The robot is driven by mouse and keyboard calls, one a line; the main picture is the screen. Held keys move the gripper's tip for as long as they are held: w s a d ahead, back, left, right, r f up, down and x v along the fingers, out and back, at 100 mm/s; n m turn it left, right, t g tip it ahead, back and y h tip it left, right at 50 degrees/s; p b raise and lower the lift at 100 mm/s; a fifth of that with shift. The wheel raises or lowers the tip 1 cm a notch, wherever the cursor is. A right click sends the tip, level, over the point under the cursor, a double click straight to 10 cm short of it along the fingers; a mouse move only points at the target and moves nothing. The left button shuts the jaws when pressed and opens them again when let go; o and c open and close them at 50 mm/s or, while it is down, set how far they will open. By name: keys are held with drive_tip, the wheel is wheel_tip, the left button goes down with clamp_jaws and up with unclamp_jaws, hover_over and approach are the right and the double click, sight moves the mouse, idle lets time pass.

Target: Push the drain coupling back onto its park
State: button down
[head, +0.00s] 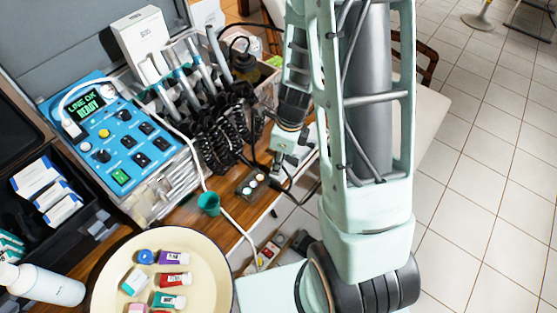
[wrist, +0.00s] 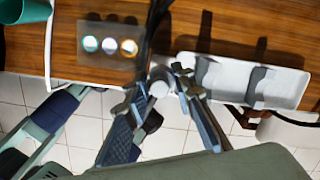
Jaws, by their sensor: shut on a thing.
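My gripper (wrist: 164,82) is shut on a pale, round-ended piece, which I take to be the drain coupling (wrist: 159,88), at the table's front edge in the wrist view. A dark hose (wrist: 153,40) runs up from beside the fingertips. In the head view my gripper (head: 280,165) is at the right end of the wooden table, and the coupling is too small to make out there. A dark plate with three round ports (wrist: 110,44) lies left of the fingers; it also shows in the head view (head: 251,184). I cannot tell which part is the park.
A white tray with grey brackets (wrist: 285,88) is close right of the fingers. A green cup (head: 208,203) and a white hose (head: 228,222) are left of the ports. Black coiled cords (head: 222,140) and a blue control unit (head: 118,140) stand further left. Tiled floor lies right.

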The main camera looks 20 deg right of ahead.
drive_tip(key=shift+f, duration=0.4)
drive_tip(key=shift+f+b, duration=0.75)
drive_tip(key=shift+f, duration=0.05)
idle(1.0)
drive_tip(key=c, duration=1.6)
unclamp_jaws()
drive_tip(key=shift+r, duration=0.15)
drive_tip(key=r, duration=0.4)
drive_tip(key=d+r, duration=0.1)
drive_tip(key=r, duration=0.2)
drive_tip(key=s+r, duration=0.1)
drive_tip(key=r, duration=0.3)
drive_tip(key=shift+d+r, duration=0.25)
drive_tip(key=shift+r, duration=0.1)
